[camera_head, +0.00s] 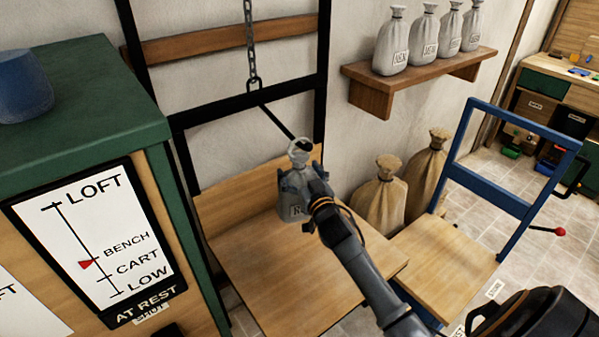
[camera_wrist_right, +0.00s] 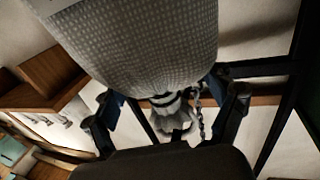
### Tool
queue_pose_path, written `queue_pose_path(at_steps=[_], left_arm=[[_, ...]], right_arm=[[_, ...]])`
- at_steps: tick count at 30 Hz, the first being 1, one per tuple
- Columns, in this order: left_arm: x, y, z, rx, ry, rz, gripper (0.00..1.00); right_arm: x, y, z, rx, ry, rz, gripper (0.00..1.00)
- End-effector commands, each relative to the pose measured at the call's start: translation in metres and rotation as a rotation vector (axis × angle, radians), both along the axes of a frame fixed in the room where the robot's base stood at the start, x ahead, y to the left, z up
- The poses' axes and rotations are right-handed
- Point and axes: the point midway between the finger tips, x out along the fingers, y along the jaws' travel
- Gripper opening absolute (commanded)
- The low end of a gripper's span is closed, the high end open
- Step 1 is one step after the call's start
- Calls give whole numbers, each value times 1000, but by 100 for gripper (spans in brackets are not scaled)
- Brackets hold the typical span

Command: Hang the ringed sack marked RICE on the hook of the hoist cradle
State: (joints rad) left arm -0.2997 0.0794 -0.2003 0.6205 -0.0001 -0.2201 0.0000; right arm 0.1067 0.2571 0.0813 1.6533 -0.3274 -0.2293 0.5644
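A light grey sack (camera_head: 292,207) with a pale ring (camera_head: 299,152) at its neck is upright over the hoist cradle's wooden platform (camera_head: 285,270). Its label is mostly covered by my gripper, so the full word cannot be read. My right gripper (camera_head: 305,181) is shut around the sack's upper part. The cradle's dark hook arm (camera_head: 280,123) slants down from the frame, and its end is right at the ring. I cannot tell whether the ring is on it. In the right wrist view the sack (camera_wrist_right: 140,45) fills the top between the fingers (camera_wrist_right: 170,104). My left gripper is out of view.
A chain (camera_head: 250,45) hangs above the cradle. A wall shelf (camera_head: 418,75) holds several grey sacks. Tan sacks (camera_head: 380,195) stand behind a blue-framed cart (camera_head: 445,270) at right. A green cabinet (camera_head: 95,120) with a level board (camera_head: 95,240) reading AT REST is at left.

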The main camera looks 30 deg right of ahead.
Motion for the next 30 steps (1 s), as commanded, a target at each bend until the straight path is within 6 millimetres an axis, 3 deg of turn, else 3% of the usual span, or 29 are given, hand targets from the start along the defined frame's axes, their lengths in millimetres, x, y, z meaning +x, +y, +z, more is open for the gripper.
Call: queue_pose_path(at_steps=[12,16,30], left_arm=[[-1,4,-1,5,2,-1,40],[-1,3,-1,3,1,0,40],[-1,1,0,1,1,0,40]], right_arm=[[-2,0,-7,3,14,-2,100],[-10,2,-7,2,13,-2,100],[-97,18,-4,3,7,-1,100]])
